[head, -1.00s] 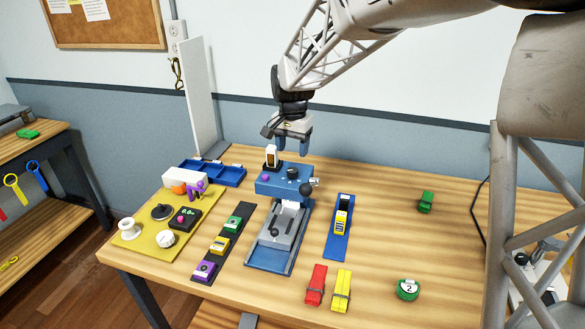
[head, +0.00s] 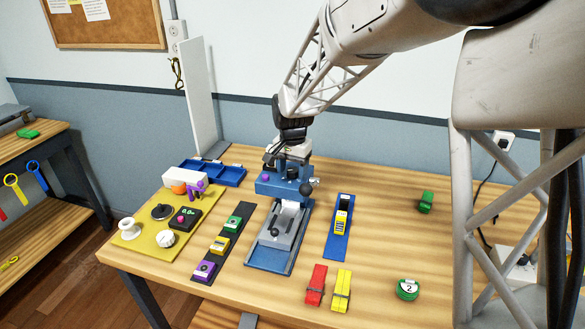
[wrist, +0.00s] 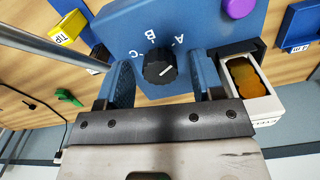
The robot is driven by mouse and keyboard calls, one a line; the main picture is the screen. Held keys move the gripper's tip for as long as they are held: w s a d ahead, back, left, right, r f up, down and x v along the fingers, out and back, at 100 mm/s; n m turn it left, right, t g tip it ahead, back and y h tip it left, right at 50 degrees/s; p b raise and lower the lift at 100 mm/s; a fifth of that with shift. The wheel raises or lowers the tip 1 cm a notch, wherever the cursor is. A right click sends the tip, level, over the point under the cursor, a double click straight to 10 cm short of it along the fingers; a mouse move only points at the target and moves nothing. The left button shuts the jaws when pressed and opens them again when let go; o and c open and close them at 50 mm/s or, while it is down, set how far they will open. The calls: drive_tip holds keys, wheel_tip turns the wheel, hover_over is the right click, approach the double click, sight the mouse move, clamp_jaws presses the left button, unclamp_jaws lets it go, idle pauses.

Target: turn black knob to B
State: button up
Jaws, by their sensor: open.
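The black knob (wrist: 158,67) sits on the blue top of the machine (wrist: 125,28) in the wrist view. White letters A, B and C are printed beside it. A short white mark shows on the knob, but I cannot tell for certain which letter it lines up with. My gripper (wrist: 162,76) is open, with one blue finger on each side of the knob and a gap to it on both sides. In the head view my gripper (head: 289,168) is low over the back of the blue machine (head: 268,187) and partly hides the knob.
A black-ball lever (head: 306,189) sticks out at the machine's right side. A purple button (wrist: 238,7) and an open white box with amber contents (wrist: 245,82) are close to the right finger in the wrist view. A blue tray (head: 228,174) lies behind left. The table's right is mostly clear.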

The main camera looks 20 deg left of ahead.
drive_tip(key=shift+c, duration=0.2)
drive_tip(key=c, duration=0.9)
drive_tip(key=shift+n, duration=0.4)
drive_tip(key=n, duration=1.1)
drive_tip(key=o, duration=0.9)
